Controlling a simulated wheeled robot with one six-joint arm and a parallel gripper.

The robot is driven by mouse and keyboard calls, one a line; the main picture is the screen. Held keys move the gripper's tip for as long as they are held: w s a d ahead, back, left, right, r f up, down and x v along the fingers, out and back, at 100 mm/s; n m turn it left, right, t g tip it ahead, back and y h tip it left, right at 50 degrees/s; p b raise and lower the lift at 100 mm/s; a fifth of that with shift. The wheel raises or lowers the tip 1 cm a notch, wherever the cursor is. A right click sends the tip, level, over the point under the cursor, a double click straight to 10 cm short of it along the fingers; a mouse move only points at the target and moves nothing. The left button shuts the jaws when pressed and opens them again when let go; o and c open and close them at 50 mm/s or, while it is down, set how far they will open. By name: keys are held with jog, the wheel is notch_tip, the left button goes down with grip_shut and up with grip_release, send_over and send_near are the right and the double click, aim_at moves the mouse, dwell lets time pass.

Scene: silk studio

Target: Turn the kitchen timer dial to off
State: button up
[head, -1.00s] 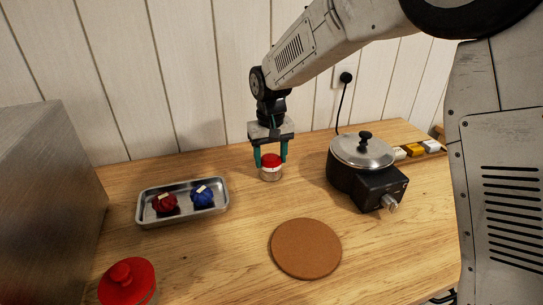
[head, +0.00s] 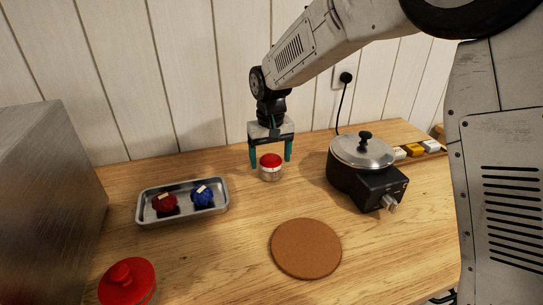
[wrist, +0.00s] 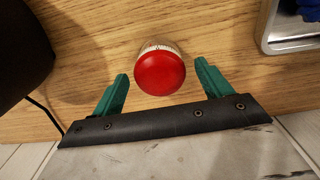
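The kitchen timer (head: 271,167) stands upright on the wooden table, with a red domed dial on a pale base. In the wrist view its red dial (wrist: 160,72) lies between and just beyond the fingertips, with a marked ring showing at its edge. My gripper (head: 271,163) is open above and around the timer, one green finger on each side. In the wrist view the gripper (wrist: 162,70) shows gaps between both fingers and the dial. I cannot read the dial's setting.
A black cooker with a metal lid (head: 362,150) stands to the right, its cord running to the wall. A metal tray (head: 183,217) with red and blue bundles lies left. A cork mat (head: 306,249) and a red-lidded jar (head: 128,280) are nearer. Table around the timer is clear.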

aim_at(271, 158)
notch_tip(271, 158, up, 8)
jog(key=shift+f, duration=0.1)
dwell(0.4)
